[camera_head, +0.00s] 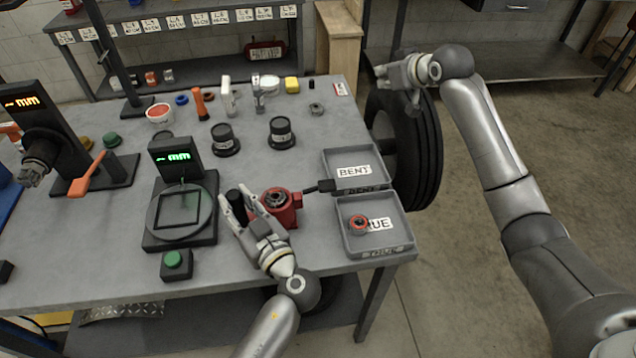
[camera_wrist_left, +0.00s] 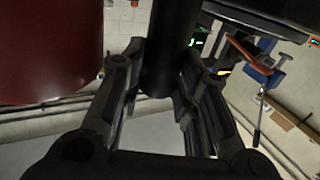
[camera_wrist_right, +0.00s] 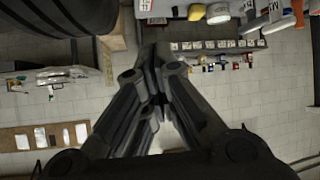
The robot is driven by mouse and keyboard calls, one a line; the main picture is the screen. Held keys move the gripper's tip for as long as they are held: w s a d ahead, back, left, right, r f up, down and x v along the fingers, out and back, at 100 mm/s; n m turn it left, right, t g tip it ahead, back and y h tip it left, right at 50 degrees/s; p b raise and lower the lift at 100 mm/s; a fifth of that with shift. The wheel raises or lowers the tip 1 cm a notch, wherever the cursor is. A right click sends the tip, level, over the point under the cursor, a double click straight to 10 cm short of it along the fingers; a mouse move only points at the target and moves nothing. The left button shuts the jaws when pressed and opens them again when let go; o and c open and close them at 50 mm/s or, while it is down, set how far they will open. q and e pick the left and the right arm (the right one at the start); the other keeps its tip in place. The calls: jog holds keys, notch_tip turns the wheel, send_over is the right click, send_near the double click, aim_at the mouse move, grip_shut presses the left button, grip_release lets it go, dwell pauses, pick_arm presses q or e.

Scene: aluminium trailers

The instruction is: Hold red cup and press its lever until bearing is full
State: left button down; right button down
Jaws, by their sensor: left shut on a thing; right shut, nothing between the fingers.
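The red cup (camera_head: 284,215) stands on the workbench, with a grey ring-shaped part in its top that looks like a bearing (camera_head: 274,197). A dark lever (camera_head: 324,186) sticks out on its right toward the trays. My left gripper (camera_head: 241,206) is shut on an upright black cylindrical handle just left of the cup. In the left wrist view the black handle (camera_wrist_left: 172,45) is between the fingers and the red cup (camera_wrist_left: 50,50) is beside it. Whether handle and cup join is hidden. My right gripper (camera_head: 384,78) is shut and empty, off the bench above the tyre.
A BENT tray (camera_head: 340,157) and a TRUE tray (camera_head: 395,245) holding a red-rimmed ring (camera_head: 358,224) lie right of the cup. A gauge with a green readout (camera_head: 178,157) stands left. Two black pots (camera_head: 226,140) are behind. The tyre (camera_head: 425,150) stands beyond the bench's right edge.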

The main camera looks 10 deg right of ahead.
jog(key=s+a+g+y, duration=0.1)
jog(key=s+a+g, duration=0.3)
jog(key=s+a, duration=0.5)
jog(key=s+a+n+g+y, duration=0.1)
jog(key=s+a+g+y, duration=0.1)
jog(key=s+a, duration=0.7)
jog(key=a+r+g, duration=0.1)
jog(key=a, duration=0.3)
jog(key=shift+s+a+g, duration=0.25)
jog(key=shift+a+g, duration=0.05)
jog(key=shift+g, duration=0.1)
send_over(318, 189)
jog(key=w, duration=0.2)
notch_tip(318, 189, down, 8)
jog(key=shift+s+a+f, duration=0.25)
jog(key=shift+a, duration=0.15)
jog(key=shift+f, duration=0.15)
jog(key=shift+d+f, duration=0.1)
jog(key=shift+f, duration=0.15)
jog(key=shift+d+f, duration=0.2)
jog(key=shift+f, duration=0.4)
jog(key=shift+d+f, duration=0.15)
jog(key=shift+f, duration=0.45)
dwell(1.0)
